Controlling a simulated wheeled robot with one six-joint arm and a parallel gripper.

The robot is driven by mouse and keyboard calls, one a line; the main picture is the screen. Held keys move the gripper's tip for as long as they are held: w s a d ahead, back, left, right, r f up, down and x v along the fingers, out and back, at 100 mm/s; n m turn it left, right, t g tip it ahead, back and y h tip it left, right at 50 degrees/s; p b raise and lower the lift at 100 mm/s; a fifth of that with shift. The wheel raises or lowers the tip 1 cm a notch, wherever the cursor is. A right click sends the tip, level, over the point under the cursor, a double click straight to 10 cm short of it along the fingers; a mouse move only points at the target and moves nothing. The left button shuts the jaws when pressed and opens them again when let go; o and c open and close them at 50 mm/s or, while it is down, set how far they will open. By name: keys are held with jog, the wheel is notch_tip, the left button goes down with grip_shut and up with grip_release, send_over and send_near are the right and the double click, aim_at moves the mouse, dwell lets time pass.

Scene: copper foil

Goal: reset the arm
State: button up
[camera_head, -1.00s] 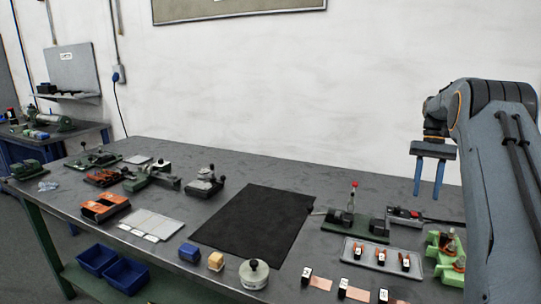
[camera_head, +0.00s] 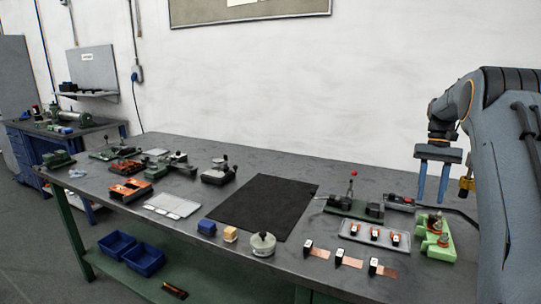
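My gripper (camera_head: 434,182) is at the right, on my grey arm, with two blue fingers pointing down. The fingers stand apart with a gap between them and nothing in it. It hangs in front of the white wall and above the right part of the workbench (camera_head: 300,168). It looks clear of the tools on the bench, though its exact height is hard to tell.
A black mat (camera_head: 265,207) lies mid-bench. Near my gripper are a green device with a red-tipped lever (camera_head: 350,208), a grey tray (camera_head: 372,238) and a light green fixture (camera_head: 433,240). Copper strips (camera_head: 349,262) lie at the front edge. Blue bins (camera_head: 143,258) sit below.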

jog(key=s+a+f+n+t, duration=0.1)
jog(key=s+a, duration=0.5)
jog(key=a, duration=0.2)
jog(key=s+a+f+n+t+h, duration=0.1)
jog(key=s+a, duration=0.6)
jog(key=a, duration=0.2)
jog(key=s+a+f+n, duration=0.1)
jog(key=s+a+f, duration=0.1)
jog(key=s+a, duration=0.4)
jog(key=shift+s+a+n+t, duration=0.2)
jog(key=shift+a+n+t, duration=0.2)
jog(key=shift+a, duration=1.1)
jog(key=s+a+f, duration=0.1)
jog(key=s+a, duration=0.1)
jog(key=s, duration=0.3)
jog(key=s+a+f+n, duration=0.1)
jog(key=s+a+f, duration=0.1)
jog(key=s, duration=0.4)
jog(key=shift+s+a+f+t, duration=0.2)
jog(key=shift+s+t, duration=0.1)
jog(key=shift+t, duration=0.1)
jog(key=shift+c, duration=0.9)
jog(key=shift+d, duration=0.1)
